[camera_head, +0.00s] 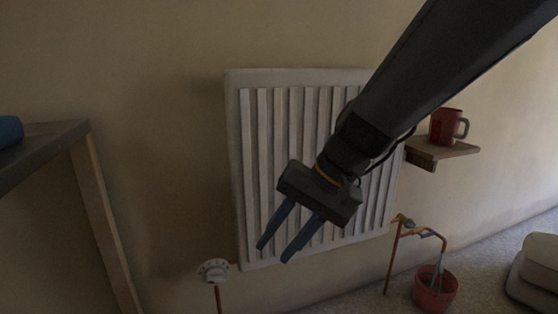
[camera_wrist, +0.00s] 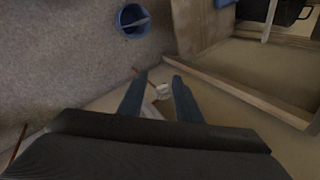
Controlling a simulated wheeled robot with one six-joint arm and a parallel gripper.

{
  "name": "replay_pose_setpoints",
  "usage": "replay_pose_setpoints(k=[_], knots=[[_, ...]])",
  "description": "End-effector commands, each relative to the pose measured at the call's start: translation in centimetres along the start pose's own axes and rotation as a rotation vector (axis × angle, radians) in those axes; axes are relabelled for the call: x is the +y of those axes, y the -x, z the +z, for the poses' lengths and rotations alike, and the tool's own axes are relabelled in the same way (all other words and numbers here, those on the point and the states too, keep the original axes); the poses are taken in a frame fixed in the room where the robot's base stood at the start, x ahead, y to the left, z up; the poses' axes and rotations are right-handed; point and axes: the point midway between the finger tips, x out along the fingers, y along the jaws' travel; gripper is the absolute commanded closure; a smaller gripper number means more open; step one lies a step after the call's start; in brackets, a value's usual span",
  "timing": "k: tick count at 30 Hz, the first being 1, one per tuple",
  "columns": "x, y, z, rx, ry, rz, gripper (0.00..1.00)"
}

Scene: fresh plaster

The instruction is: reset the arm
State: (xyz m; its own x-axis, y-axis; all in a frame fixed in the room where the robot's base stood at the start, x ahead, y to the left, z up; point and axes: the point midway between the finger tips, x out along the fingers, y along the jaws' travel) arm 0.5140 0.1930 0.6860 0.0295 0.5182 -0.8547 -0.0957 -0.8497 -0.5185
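My gripper (camera_head: 275,252) has two blue fingers spread apart with nothing seen between them. It hangs in front of the white ribbed radiator (camera_head: 250,170), pointing down and left, with my dark arm reaching in from the upper right. In the wrist view my gripper (camera_wrist: 160,80) also shows its fingers apart. A white valve knob (camera_wrist: 162,90) shows beyond them, near the wall's foot; I cannot tell its distance from the fingertips.
The radiator valve (camera_head: 213,270) is at lower left. A grey-topped table (camera_head: 45,150) stands left. A red mug (camera_head: 447,126) sits on a wall shelf (camera_head: 440,151) at right. A reddish bucket (camera_head: 434,290) stands below copper pipes (camera_head: 405,222). A blue bucket (camera_wrist: 131,22) shows in the wrist view.

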Motion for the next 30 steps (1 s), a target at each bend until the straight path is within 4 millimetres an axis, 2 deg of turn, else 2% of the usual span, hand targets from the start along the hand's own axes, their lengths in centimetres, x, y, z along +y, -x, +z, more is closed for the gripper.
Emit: replay_pose_setpoints(k=[1,3,6,9,15,24,30], knots=[[-0.1,-1.3,2.4,-0.031,0.069,0.052,0.69],[0.3,-2.6,4.9,-0.061,0.157,0.123,0.69],[1.0,-3.8,7.6,-0.088,0.264,0.202,0.69],[1.6,-4.5,9.4,-0.102,0.347,0.257,0.69],[2.5,-5.4,11.8,-0.117,0.476,0.331,0.69],[3.5,-6.2,14.2,-0.125,0.645,0.407,0.69],[3.4,-4.2,13.7,-0.115,0.608,0.416,0.69]])
